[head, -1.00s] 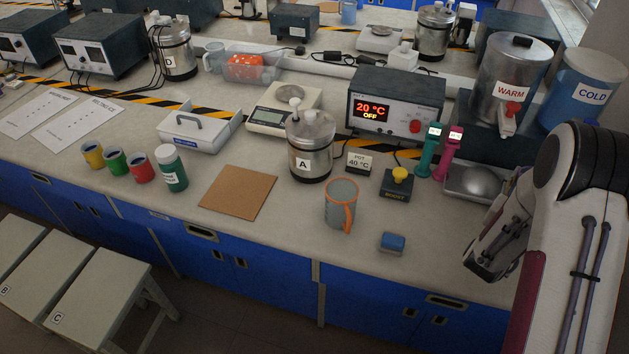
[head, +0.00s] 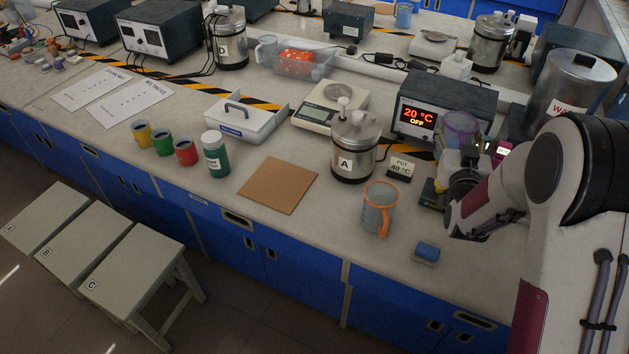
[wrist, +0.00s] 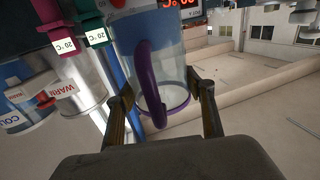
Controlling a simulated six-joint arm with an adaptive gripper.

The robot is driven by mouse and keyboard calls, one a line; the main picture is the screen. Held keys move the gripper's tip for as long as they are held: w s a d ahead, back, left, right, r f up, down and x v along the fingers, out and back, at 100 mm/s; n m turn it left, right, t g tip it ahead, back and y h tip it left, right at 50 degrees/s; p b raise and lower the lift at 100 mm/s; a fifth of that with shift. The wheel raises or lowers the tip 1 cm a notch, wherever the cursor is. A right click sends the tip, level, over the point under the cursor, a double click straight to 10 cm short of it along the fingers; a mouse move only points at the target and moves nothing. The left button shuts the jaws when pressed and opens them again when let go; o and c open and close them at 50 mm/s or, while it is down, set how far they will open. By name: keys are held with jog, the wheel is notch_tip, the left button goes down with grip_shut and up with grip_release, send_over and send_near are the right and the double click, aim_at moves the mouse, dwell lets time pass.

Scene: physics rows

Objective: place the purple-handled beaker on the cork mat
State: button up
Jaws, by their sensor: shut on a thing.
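The purple-handled beaker (head: 461,126) is clear with a purple rim. It is raised above the bench in front of the grey control box at the right. My gripper (head: 463,168) is shut on it. In the wrist view, the fingers of my gripper (wrist: 160,84) lie either side of the beaker, with its purple handle (wrist: 147,85) between them facing the camera. The square brown cork mat (head: 278,186) lies flat and bare near the bench's front edge, well to the left of my gripper.
An orange-handled beaker (head: 379,208) and steel pot A (head: 354,148) stand between my gripper and the mat. A blue block (head: 426,252) lies near the front edge. A green bottle (head: 216,155) and several coloured cups stand left of the mat. A scale (head: 331,106) is behind it.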

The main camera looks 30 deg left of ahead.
jog(key=s+a+r+n+g+y, duration=0.1)
jog(key=s+a+n+g+y, duration=0.3)
jog(key=a, duration=0.7)
jog(key=s+a+r+n+y, duration=0.1)
jog(key=s+a+y, duration=0.1)
jog(key=s+a, duration=0.65)
jog(key=s+a+r+n+g+y, duration=0.1)
jog(key=s+a+n+g+y, duration=0.15)
jog(key=a, duration=1.15)
jog(key=s+a+f+m+t, duration=0.1)
jog(key=s+a+f+t, duration=0.1)
jog(key=f, duration=0.5)
jog(key=s+a, duration=0.1)
jog(key=a, duration=0.1)
jog(key=shift+a+f, duration=0.2)
jog(key=shift+a, duration=0.1)
notch_tip(320, 180, down, 6)
jog(key=shift+f, duration=0.15)
jog(key=shift+f, duration=1.85)
jog(key=shift+f, duration=0.15)
